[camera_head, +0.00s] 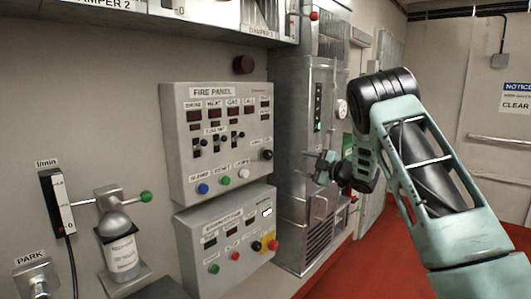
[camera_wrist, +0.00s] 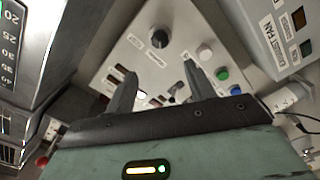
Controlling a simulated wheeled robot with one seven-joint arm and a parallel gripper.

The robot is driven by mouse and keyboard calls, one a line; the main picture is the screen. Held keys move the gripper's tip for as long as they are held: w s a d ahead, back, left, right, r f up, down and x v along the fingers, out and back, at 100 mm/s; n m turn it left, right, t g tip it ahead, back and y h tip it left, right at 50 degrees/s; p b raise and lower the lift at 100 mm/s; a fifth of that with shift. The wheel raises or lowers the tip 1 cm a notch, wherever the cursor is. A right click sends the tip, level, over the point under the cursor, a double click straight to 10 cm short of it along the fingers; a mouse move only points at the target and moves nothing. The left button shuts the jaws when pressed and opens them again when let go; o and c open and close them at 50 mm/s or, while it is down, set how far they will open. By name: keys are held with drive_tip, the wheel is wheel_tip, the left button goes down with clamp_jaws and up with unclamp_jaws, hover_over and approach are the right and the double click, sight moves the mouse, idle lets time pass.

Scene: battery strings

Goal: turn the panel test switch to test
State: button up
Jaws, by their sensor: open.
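The grey fire panel (camera_head: 181,103) is on the wall in the head view and fills the middle of the wrist view (camera_wrist: 207,31). A black rotary knob (camera_head: 267,155) sits at its lower right. It also shows in the wrist view (camera_wrist: 159,38), beyond the fingertips. This knob looks like the test switch, but its label is too small to read. My gripper (camera_head: 317,165) is open and empty, to the right of the panel in the head view. In the wrist view its two fingers (camera_wrist: 159,74) point toward the panel, apart from the knob.
Several small toggles (camera_head: 215,141) and blue, green and white buttons (camera_head: 225,181) are left of the knob. A second control box (camera_head: 190,236) is below. A tall metal cabinet (camera_head: 292,190) stands right of the panel. Red floor (camera_head: 380,262) is open at right.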

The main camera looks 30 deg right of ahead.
sight(270, 155)
drive_tip(key=p+x, duration=0.6)
drive_tip(key=x, duration=0.8)
drive_tip(key=shift+w+a+r, duration=0.1)
drive_tip(key=shift+w+a, duration=0.05)
drive_tip(key=shift+w, duration=0.1)
drive_tip(key=shift+p+x, duration=0.5)
drive_tip(key=shift+x, duration=0.4)
drive_tip(key=c, duration=1)
